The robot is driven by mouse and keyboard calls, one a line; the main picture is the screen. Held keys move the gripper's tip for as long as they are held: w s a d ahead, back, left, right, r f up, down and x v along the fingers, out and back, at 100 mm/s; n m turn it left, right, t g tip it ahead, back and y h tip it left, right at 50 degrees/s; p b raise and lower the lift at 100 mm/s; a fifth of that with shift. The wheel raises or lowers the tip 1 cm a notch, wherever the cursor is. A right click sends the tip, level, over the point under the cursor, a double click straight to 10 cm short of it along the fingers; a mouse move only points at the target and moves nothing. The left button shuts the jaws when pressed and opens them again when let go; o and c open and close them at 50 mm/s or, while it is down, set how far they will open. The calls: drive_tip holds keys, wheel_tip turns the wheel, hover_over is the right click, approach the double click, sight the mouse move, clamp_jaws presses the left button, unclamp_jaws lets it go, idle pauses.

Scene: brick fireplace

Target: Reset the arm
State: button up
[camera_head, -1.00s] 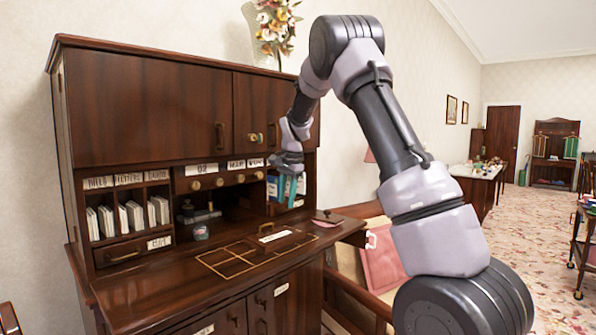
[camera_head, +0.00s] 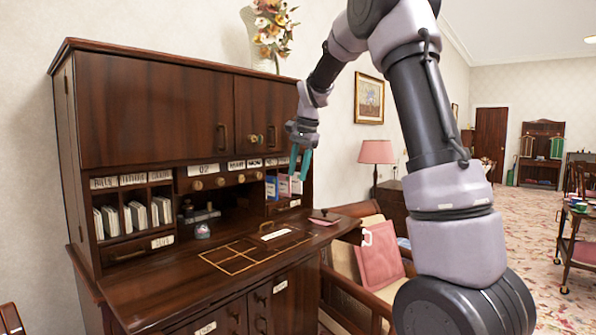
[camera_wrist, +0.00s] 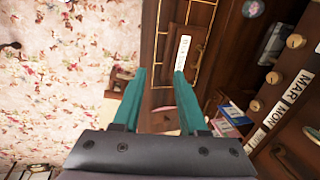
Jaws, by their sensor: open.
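My gripper (camera_head: 301,160) hangs in the air in front of the right side of the dark wooden desk cabinet (camera_head: 150,110), with its teal fingers pointing down. In the wrist view its two teal fingers (camera_wrist: 158,85) stand apart with nothing between them. The fingers appear clear of the cabinet. My arm reaches up from the lower right and bends over at the top of the head view.
The desk's writing surface (camera_head: 170,283) has a gold grid. Books (camera_head: 285,187) stand in the right cubby. A wooden armchair with a pink cushion (camera_head: 379,255) is right of the desk. A lamp (camera_head: 376,152) stands behind. Patterned floor (camera_head: 535,230) is open at right.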

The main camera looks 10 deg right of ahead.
drive_tip(key=shift+s, duration=0.1)
drive_tip(key=s+d+r+n+t, duration=0.2)
drive_tip(key=s+r, duration=0.1)
drive_tip(key=s, duration=0.8)
drive_tip(key=s+d+r+n+t, duration=0.1)
drive_tip(key=s+r+n, duration=0.15)
drive_tip(key=s, duration=0.95)
drive_tip(key=s+f+n+t, duration=0.1)
drive_tip(key=s+f+n, duration=0.1)
drive_tip(key=s, duration=0.6)
drive_tip(key=shift+s+d+f+t, duration=0.2)
drive_tip(key=shift+s+t, duration=0.1)
drive_tip(key=shift+t, duration=0.1)
